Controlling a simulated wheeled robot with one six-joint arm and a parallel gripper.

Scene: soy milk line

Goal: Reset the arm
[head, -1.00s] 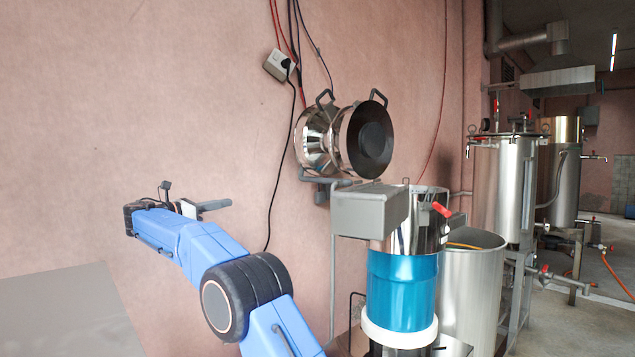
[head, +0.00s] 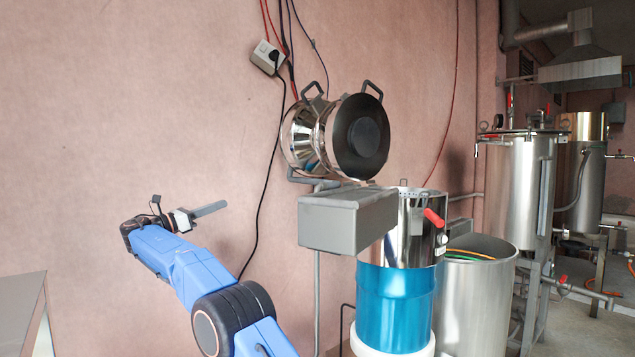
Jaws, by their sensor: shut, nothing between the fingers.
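My blue arm rises from the bottom of the head view, left of centre, and bends up and to the left. My gripper (head: 209,209) is at its far end, dark grey and pointing right, with the pink wall behind it. Its fingers look together, and nothing shows between them. It is apart from the machine to its right.
A steel bin (head: 478,293) and tall tanks (head: 513,190) stand beyond. A grey surface (head: 22,312) is at lower left. A black cable hangs on the wall.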

